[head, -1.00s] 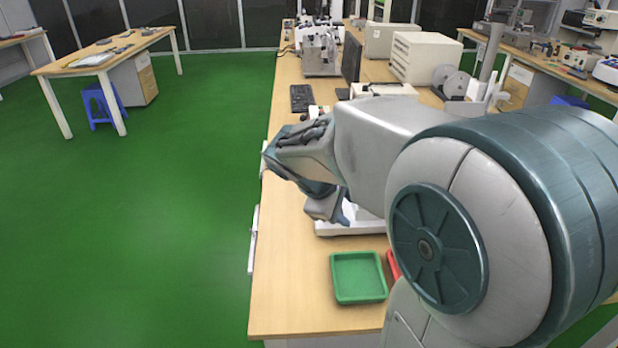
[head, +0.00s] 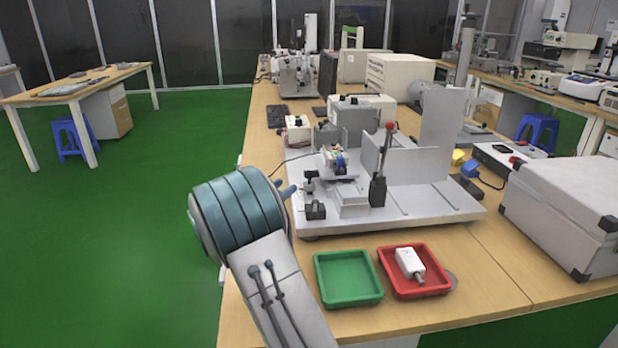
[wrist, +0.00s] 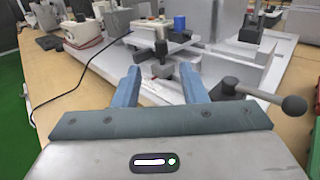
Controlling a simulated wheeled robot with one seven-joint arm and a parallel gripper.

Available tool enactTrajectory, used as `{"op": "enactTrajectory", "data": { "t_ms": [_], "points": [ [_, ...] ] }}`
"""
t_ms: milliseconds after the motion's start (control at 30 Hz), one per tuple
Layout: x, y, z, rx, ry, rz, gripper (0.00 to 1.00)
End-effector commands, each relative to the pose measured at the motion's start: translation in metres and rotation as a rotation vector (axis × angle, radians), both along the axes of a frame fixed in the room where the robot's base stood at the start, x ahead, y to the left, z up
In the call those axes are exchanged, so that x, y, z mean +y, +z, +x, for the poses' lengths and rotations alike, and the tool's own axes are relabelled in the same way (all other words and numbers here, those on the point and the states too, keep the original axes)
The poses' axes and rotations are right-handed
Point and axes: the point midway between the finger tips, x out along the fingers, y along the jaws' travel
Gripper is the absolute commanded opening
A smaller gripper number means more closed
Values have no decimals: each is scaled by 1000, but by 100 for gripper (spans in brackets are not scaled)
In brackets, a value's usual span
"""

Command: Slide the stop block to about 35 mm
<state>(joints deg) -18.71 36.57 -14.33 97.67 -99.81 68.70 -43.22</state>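The test fixture is a light grey base plate (head: 420,208) on the bench. Small dark blocks (head: 316,210) sit at its left front, beside a light rail-like piece (head: 350,202); I cannot tell for sure which part is the stop block. In the head view only a blue fingertip of my gripper (head: 287,191) shows, at the plate's left edge. In the wrist view my gripper (wrist: 160,74) is open, with nothing clearly held. A small grey and red part (wrist: 160,72) shows beyond and between the fingertips. A dark clamp-like piece with a ball-knob lever (wrist: 294,105) lies right of the right finger. Scale markings are unreadable.
A red-knobbed lever (head: 389,128) and upright grey plates (head: 442,125) stand on the fixture. A green tray (head: 348,300) and a red tray (head: 440,287) holding a white part (head: 409,262) lie in front. A grey case (head: 570,205) stands right. A cable (wrist: 75,85) runs left.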

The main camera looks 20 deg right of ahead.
Motion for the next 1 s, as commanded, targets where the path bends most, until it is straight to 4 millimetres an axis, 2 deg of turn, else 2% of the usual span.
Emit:
{"op": "enactTrajectory", "data": {
  "t_ms": [300,500,700,1000],
  "points": [
    [-61,-1,32,-1,-5,2,38],
    [-91,-1,48,-1,-4,3,38],
    [-105,0,57,-1,-1,3,38],
    [-107,0,58,0,-1,4,38]
  ]
}}
